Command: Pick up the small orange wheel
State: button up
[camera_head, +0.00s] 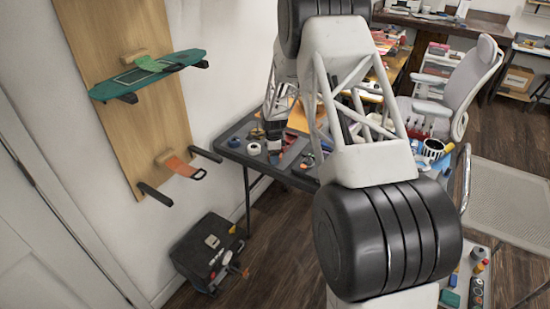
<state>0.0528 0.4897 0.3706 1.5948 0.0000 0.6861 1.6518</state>
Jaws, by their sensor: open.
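My arm crosses the middle of the camera_head view, and its lower end runs off the bottom edge. My gripper is not in view. I cannot make out a small orange wheel for certain. My arm hides much of the table.
A wooden wall rack (120,60) holds a green skateboard deck (150,76). A black toolbox (208,250) stands on the floor below. A grey chair (470,85) is behind right. A low surface at bottom right holds small items, including a green block (449,298). Some floor is clear.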

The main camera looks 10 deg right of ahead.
dwell(0.4)
jog(key=c, duration=0.7)
jog(key=shift+r, duration=0.1)
jog(key=shift+r, duration=0.75)
notch_tip(320, 180, up, 2)
jog(key=shift+r, duration=0.1)
jog(key=s, duration=1)
jog(key=s+a+r, duration=0.1)
jog(key=s, duration=0.5)
jog(key=w+r+n, duration=0.2)
jog(key=w, duration=1)
jog(key=w+a+r+n, duration=0.1)
jog(key=w+r+n, duration=0.1)
jog(key=w, duration=1)
jog(key=w+a+r+n, duration=0.1)
jog(key=w+r+n, duration=0.1)
jog(key=w, duration=1)
jog(key=shift+w+a+r, duration=0.15)
jog(key=shift+r, duration=0.3)
jog(key=shift+w+a+r, duration=0.1)
jog(key=shift+w+r, duration=0.05)
jog(key=shift+r, duration=0.25)
